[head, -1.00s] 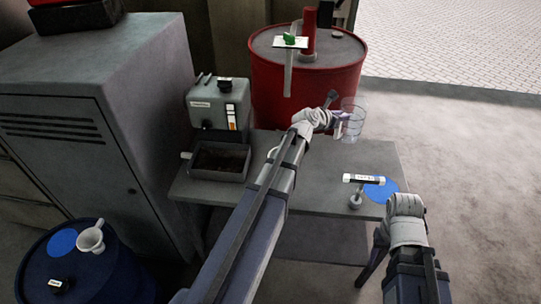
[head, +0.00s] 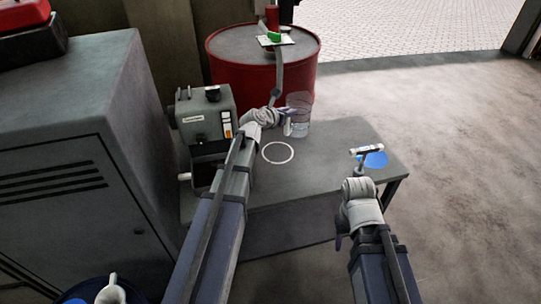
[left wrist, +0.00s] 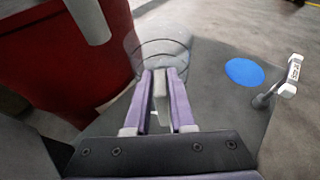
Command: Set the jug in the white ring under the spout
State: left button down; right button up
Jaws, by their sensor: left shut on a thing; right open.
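The clear jug (head: 298,123) is held upright by my left gripper (head: 287,124), behind and right of the white ring (head: 265,153) on the grey table. The left wrist view shows the jug (left wrist: 150,48) ahead and the gripper fingers (left wrist: 162,88) shut on its pale handle (left wrist: 162,108). I cannot tell how high the jug is. The pale spout (head: 278,75) hangs from the red drum; its lower end is hidden near my left wrist. The ring looks empty. My right gripper (head: 357,182) is open near the front right; its fingertips are hard to make out.
A labelled T-handled tool (head: 367,150) stands by a blue disc (head: 376,160) at the table's right. A grey machine (head: 206,118) stands at its left. The red drum (head: 262,75) is behind. The table (head: 320,165) is clear between ring and tool.

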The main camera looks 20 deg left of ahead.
pick_arm(q)
jog(key=shift+s+a, duration=0.35)
jog(key=shift+a, duration=0.15)
jog(key=s+a, duration=0.2)
jog(key=a, duration=0.3)
notch_tip(320, 180, down, 10)
jog(key=b, duration=0.9)
jog(key=shift+s+d+n+y+b, duration=0.15)
jog(key=shift+d+n+y+b, duration=0.15)
jog(key=shift+b, duration=0.05)
jog(key=shift+r, duration=0.1)
jog(key=c, duration=0.8)
grip_release()
jog(key=shift+o, duration=0.2)
